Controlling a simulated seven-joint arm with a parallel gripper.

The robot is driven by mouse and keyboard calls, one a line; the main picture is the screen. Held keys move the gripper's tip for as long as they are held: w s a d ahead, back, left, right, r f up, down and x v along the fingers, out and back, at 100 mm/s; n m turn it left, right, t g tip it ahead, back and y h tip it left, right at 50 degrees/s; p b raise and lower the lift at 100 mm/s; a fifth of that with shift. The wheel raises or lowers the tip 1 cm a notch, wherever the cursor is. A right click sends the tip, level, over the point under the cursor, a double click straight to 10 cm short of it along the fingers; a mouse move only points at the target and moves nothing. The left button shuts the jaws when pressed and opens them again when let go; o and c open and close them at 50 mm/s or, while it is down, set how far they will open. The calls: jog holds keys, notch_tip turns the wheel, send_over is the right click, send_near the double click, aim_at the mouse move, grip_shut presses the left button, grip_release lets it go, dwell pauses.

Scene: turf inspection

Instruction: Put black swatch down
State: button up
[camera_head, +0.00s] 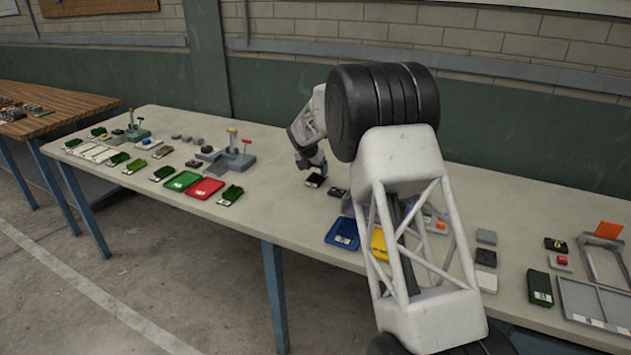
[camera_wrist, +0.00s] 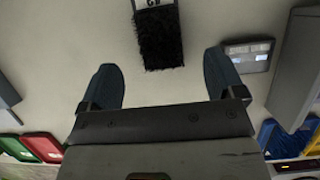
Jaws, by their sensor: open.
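The black swatch (camera_wrist: 160,37) lies on the pale table, dark and fuzzy, with a white label at its upper end in the wrist view. In the head view it seems to be the small dark piece (camera_head: 314,180) just below my gripper (camera_head: 309,168). In the wrist view my gripper (camera_wrist: 165,85) is open, its two blue-grey fingers apart. The swatch is ahead of the fingertips, between their lines, and apart from both. Nothing is held. The head view is too small to show the fingers clearly.
A dark block with a pale label (camera_wrist: 248,55) lies right of the fingers. A blue tray (camera_head: 343,233) and a yellow tray (camera_head: 380,243) stand nearer the front edge. Green (camera_head: 182,181) and red (camera_head: 205,188) trays are at left. Bare table lies between.

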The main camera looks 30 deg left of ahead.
aim_at(315, 176)
jog(key=shift+x, duration=2.6)
jog(key=shift+w, duration=0.1)
jog(key=c, duration=1.1)
jog(key=shift+o, duration=0.2)
jog(key=shift+r, duration=0.15)
jog(key=shift+r, duration=1.8)
jog(key=s+d, duration=0.3)
jog(key=s, duration=0.1)
jog(key=s+d, duration=0.3)
jog(key=s, duration=0.1)
jog(key=s+d+r, duration=0.1)
jog(key=s+d, duration=0.2)
jog(key=s, duration=0.2)
jog(key=shift+r, duration=0.1)
